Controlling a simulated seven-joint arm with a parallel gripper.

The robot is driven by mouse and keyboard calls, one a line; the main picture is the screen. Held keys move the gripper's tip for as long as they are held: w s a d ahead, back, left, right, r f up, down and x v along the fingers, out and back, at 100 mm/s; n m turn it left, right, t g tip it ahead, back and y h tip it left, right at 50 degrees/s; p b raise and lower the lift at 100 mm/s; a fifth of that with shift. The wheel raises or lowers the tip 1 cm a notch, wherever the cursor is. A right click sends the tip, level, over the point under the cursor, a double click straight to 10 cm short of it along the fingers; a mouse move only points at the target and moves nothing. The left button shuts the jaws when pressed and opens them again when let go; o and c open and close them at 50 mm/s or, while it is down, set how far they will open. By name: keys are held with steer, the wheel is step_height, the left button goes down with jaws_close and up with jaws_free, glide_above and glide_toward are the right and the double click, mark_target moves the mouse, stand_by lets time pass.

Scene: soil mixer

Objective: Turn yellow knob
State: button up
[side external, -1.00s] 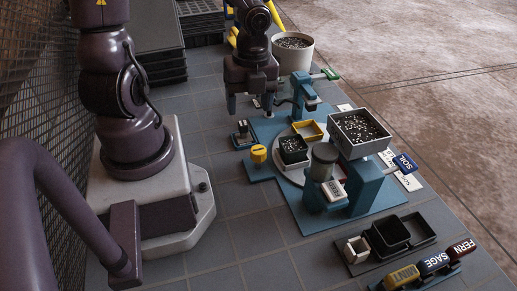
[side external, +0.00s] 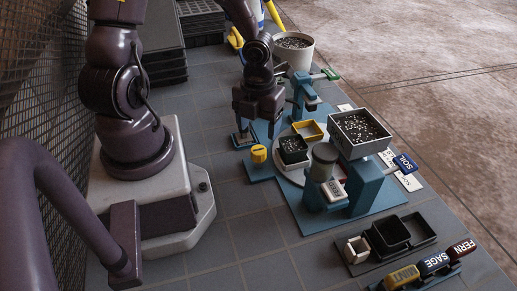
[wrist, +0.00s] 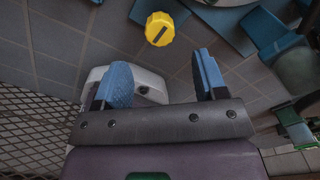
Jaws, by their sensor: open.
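The yellow knob (side external: 259,154) sits on a blue base plate, left of the turntable in the side view. In the wrist view the yellow knob (wrist: 160,29) shows a dark slot running diagonally across its face. My gripper (side external: 256,136) is open and empty, just behind and above the knob in the side view. In the wrist view the two blue fingers of my gripper (wrist: 161,66) are spread apart. The knob lies beyond the fingertips, about centred between them, and no contact shows.
The turntable carries a black pot (side external: 293,144) of soil and a yellow square pot (side external: 309,131). A soil hopper (side external: 362,150) on a blue post stands right of it. A white bucket (side external: 294,62) stands behind. Grey floor left of the knob is clear.

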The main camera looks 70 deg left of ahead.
mark_target(259, 149)
steer(key=shift+f, duration=3.9)
steer(key=c, duration=0.9)
